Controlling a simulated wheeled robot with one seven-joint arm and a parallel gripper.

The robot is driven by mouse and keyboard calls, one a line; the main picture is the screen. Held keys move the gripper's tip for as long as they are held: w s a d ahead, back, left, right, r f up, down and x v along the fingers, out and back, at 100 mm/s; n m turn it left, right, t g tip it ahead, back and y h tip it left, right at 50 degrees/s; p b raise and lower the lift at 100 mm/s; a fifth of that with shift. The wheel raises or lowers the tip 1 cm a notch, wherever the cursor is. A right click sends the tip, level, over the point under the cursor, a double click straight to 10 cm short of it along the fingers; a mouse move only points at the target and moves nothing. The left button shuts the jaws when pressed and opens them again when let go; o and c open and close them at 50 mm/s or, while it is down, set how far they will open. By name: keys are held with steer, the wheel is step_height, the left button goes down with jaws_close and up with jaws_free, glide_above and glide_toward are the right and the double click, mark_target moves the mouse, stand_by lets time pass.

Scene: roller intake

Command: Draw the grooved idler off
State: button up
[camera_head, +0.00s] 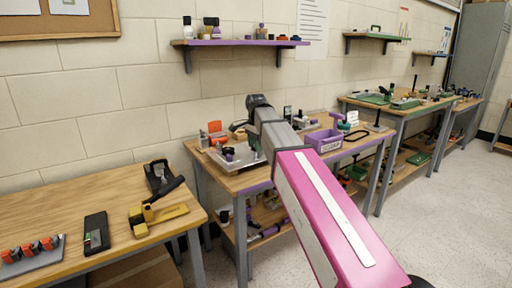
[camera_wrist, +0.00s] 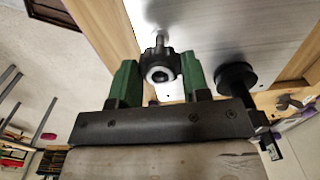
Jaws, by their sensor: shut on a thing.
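My gripper (camera_wrist: 159,72) has two green fingers, one on each side of a black roller with a pale ringed hub, which I take to be the grooved idler (camera_wrist: 160,57). It is shut on this roller. A thin metal pin (camera_wrist: 160,39) shows between the roller and the grey metal plate (camera_wrist: 235,28). I cannot tell how far the roller sits on the pin, and its groove is not clear. In the head view the grey plate (camera_head: 246,160) lies on the middle bench, and my arm hides the gripper and the roller.
A second black roller (camera_wrist: 236,78) stands close to the right finger in the wrist view. The middle bench (camera_head: 230,183) also carries an orange item (camera_head: 215,129) at left and a purple bin (camera_head: 324,142) at right. A purple shelf (camera_head: 240,43) hangs above.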

steer(key=shift+r, duration=1)
steer(key=shift+r, duration=0.15)
steer(key=shift+r, duration=1.9)
steer(key=shift+d, duration=0.1)
